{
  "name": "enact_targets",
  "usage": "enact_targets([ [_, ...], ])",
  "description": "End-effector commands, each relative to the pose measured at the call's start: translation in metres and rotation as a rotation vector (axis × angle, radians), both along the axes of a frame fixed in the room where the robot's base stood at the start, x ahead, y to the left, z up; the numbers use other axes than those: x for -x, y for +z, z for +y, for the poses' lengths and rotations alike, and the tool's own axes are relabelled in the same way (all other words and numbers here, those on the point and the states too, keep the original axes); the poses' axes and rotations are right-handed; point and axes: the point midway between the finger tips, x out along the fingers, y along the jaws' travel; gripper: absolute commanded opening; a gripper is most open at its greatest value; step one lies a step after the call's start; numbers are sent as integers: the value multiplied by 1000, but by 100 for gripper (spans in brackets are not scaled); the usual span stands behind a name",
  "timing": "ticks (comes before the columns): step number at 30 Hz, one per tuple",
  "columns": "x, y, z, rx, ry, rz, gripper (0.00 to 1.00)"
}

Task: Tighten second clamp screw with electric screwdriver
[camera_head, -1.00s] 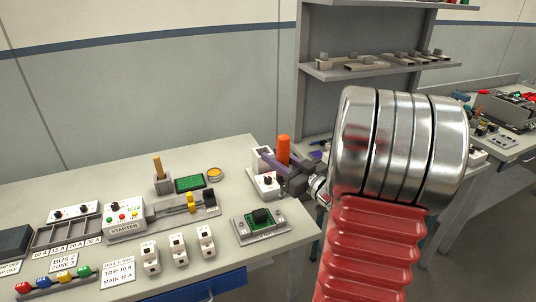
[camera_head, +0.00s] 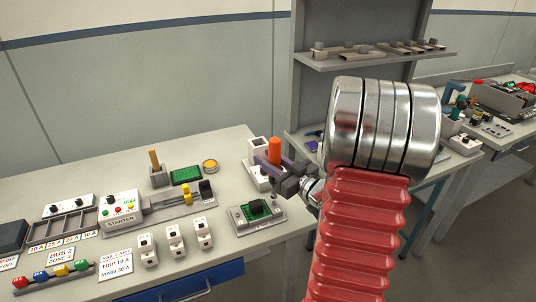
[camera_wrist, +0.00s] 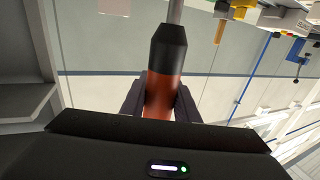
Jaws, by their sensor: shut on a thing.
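My gripper (camera_head: 281,178) is shut on the electric screwdriver (camera_head: 274,150), held roughly upright with its orange handle above the jaws. In the wrist view the screwdriver (camera_wrist: 166,72) shows an orange body, a black collar and a metal shaft between the fingers (camera_wrist: 160,100). A small device with a green board and black block (camera_head: 257,208) sits at the bench's right end, just below and left of my gripper. The second clamp screw cannot be made out, and I cannot tell whether the screwdriver's tip touches anything.
A white box with a knob (camera_head: 256,176) stands close behind my gripper. The starter unit (camera_head: 122,207) and several white breakers (camera_head: 175,238) are to the left on the bench (camera_head: 95,183). A grey shelf (camera_head: 375,62) stands behind, and another bench is at right.

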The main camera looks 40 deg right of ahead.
Motion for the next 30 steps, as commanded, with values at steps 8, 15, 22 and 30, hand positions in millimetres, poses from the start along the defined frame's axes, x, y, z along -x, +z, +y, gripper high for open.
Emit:
enact_targets([
  [8, 1, -12, -1, 0, -2, -2, 0],
  [15, 1, -13, -1, 1, -3, -2, 0],
  [22, 1, -13, -2, 1, -4, -2, 0],
  [30, 1, -13, -1, 1, -4, -2, 0],
])
